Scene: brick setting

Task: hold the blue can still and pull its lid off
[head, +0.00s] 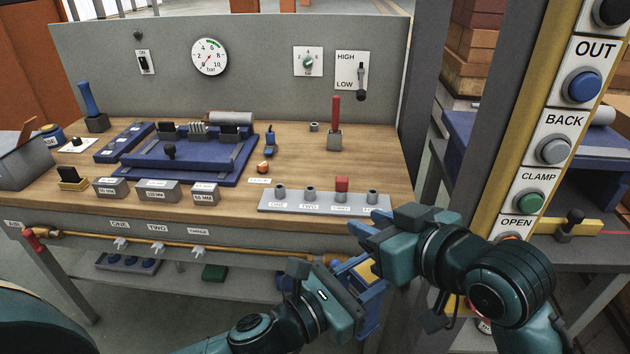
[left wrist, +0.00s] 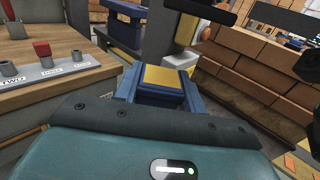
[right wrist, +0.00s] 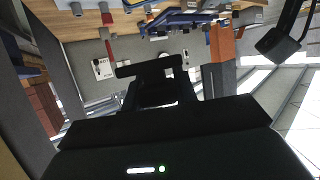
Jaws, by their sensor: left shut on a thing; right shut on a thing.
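The blue can (head: 370,312) is low in front of the bench's right end, with a yellow face showing. It also shows in the left wrist view, with a yellow patch framed in blue (left wrist: 165,77). My left gripper (head: 352,284) is shut on the can and largely covers it. My right gripper (head: 368,238) is just above the can, shut on what I take to be the lid. The lid is hidden by the fingers, and in the right wrist view the grasp (right wrist: 157,88) is too dark to make out. I cannot tell whether lid and can touch.
The wooden bench (head: 350,160) stands close behind the grippers, with a row of short posts (head: 310,193) near its front edge. A yellow-edged button post (head: 520,130) rises close to my right arm. A blue labelled container (head: 52,133) is on the bench's left.

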